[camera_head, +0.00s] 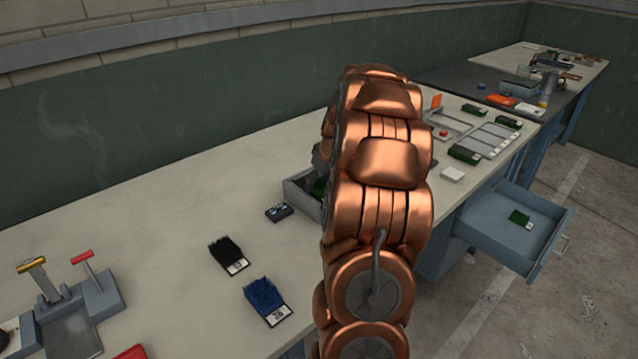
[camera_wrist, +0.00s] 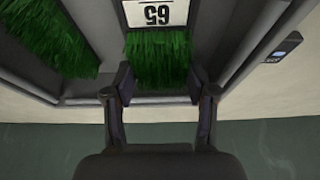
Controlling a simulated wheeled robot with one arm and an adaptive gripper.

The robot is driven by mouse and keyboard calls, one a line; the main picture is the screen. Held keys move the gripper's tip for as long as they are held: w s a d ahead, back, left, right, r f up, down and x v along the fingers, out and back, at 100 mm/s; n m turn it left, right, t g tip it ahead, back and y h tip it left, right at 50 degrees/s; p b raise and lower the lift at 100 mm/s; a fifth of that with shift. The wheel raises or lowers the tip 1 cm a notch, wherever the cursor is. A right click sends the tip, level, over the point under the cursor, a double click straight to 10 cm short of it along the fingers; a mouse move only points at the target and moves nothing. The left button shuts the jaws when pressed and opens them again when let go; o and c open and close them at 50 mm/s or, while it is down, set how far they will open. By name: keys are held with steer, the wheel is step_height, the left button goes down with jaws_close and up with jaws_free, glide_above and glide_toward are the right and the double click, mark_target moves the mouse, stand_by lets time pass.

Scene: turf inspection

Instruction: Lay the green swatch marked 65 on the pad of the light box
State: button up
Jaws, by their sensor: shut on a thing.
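The green swatch marked 65 (camera_wrist: 160,58) has a white label and bristly green turf in the wrist view. My gripper (camera_wrist: 160,88) is shut on its turf end, one finger on each side. The swatch is inside or just over a grey-walled box (camera_wrist: 228,75); I cannot tell if it touches the floor. In the head view this grey box (camera_head: 299,199) stands mid-bench, and my arm hides my gripper and most of the box. I cannot clearly identify the light box or its pad.
Another green swatch (camera_wrist: 50,38) lies left in the box. A small dark device (camera_head: 279,212) sits beside it. Black (camera_head: 228,255) and blue (camera_head: 266,300) swatches lie nearer. A grey tray (camera_head: 487,141), a white block (camera_head: 452,174) and an open drawer (camera_head: 490,225) are to the right.

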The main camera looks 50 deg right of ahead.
steer(key=shift+f, duration=0.75)
steer(key=shift+f, duration=0.1)
steer(key=shift+f, duration=0.15)
steer(key=o, duration=0.8)
steer(key=shift+s+r, duration=0.15)
steer(key=shift+r, duration=0.5)
steer(key=b+v, duration=0.2)
steer(key=v, duration=0.9)
steer(key=shift+s, duration=0.15)
